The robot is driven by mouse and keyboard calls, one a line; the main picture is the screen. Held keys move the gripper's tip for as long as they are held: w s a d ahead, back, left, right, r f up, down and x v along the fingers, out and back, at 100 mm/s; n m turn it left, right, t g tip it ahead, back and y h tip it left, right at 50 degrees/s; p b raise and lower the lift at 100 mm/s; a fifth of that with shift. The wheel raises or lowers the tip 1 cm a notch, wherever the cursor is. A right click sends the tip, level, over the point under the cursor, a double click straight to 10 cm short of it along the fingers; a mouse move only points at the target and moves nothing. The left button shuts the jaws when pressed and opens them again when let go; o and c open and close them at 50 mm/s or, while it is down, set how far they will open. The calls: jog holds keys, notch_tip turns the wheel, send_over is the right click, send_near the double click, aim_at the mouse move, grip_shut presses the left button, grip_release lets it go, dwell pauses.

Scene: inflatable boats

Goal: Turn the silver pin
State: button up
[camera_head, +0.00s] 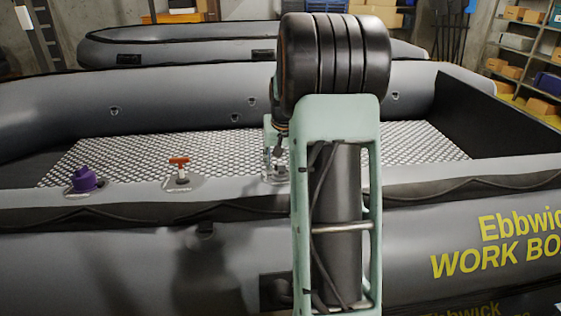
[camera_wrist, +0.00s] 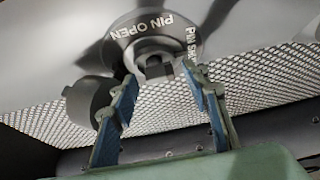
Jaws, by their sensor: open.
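The silver pin (camera_wrist: 155,68) shows in the wrist view as a grey, blocky piece at the middle of a round dark plate (camera_wrist: 128,47). The plate is lettered "PIN OPEN" and, partly cut by a finger, "PIN SH…". My gripper (camera_wrist: 160,76) is open, with its blue-padded fingertips either side of the pin's near edge. I cannot tell if they touch it. A grey round cap (camera_wrist: 88,101) sits beside the plate, partly behind the left finger. In the head view a silver fitting (camera_head: 277,172) on the boat tube is partly hidden by my arm.
The grey boat tube (camera_head: 235,190) carries a purple cap (camera_head: 85,180) and an orange-red T-handle (camera_head: 179,162) left of my arm. A metal mesh floor (camera_head: 120,155) lies behind. Another boat (camera_head: 180,45) and shelves (camera_head: 520,45) stand farther back.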

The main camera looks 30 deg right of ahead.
jog(key=shift+f, duration=0.1)
jog(key=shift+c, duration=0.7)
jog(key=c, duration=1)
